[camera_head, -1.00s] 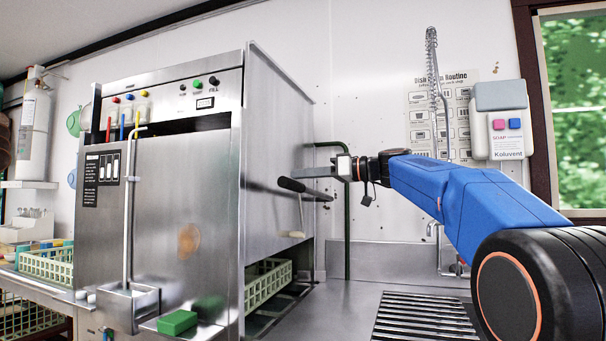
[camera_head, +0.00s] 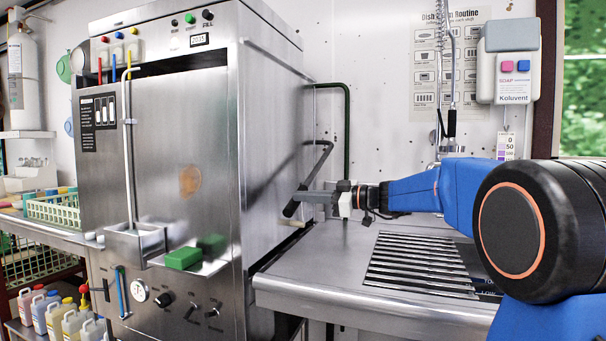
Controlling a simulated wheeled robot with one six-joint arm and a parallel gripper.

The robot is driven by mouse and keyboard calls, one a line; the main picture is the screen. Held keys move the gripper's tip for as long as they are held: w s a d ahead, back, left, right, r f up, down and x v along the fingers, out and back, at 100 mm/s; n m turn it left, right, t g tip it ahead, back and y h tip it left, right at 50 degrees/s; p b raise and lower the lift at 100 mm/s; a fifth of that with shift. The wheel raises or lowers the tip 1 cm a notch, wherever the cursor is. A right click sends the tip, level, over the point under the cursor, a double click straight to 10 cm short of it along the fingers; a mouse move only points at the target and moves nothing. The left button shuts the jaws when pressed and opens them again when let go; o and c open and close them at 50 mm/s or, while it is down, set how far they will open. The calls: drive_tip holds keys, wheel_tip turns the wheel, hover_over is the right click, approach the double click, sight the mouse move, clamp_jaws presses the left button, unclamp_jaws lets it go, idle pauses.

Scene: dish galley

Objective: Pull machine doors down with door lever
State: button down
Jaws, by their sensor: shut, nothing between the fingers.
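The dish machine (camera_head: 175,160) is a tall steel box, left of centre. Its front and right side panels reach down to about counter level, and no opening or rack shows beneath the right side. The door lever (camera_head: 320,162) is a bent dark bar on the right side, sloping down to a black grip (camera_head: 291,208) at its lower end. My gripper (camera_head: 306,197) is shut and empty. Its fingers lie across the upper part of the grip, seemingly touching it; exact contact is hard to see.
A steel counter (camera_head: 300,280) with a slatted drain (camera_head: 420,262) lies under my arm. A green pipe (camera_head: 347,125) runs up the wall behind the lever. A spray hose (camera_head: 452,110) and soap dispenser (camera_head: 508,75) are at the back right. A green block (camera_head: 183,259) sits on the front ledge.

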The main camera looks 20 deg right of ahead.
drive_tip(key=shift+w+d+f, duration=0.15)
drive_tip(key=shift+w+f, duration=0.05)
drive_tip(key=shift+f, duration=0.6)
drive_tip(key=shift+w+d+f, duration=0.15)
drive_tip(key=shift+f, duration=0.6)
drive_tip(key=shift+w+d+f, duration=0.15)
drive_tip(key=shift+w+f, duration=0.05)
drive_tip(key=shift+f, duration=0.6)
drive_tip(key=s+d+r, duration=0.5)
drive_tip(key=s+d, duration=0.2)
drive_tip(key=s, duration=0.1)
drive_tip(key=shift+d+r, duration=0.15)
drive_tip(key=shift+r, duration=0.2)
drive_tip(key=shift+s, duration=0.15)
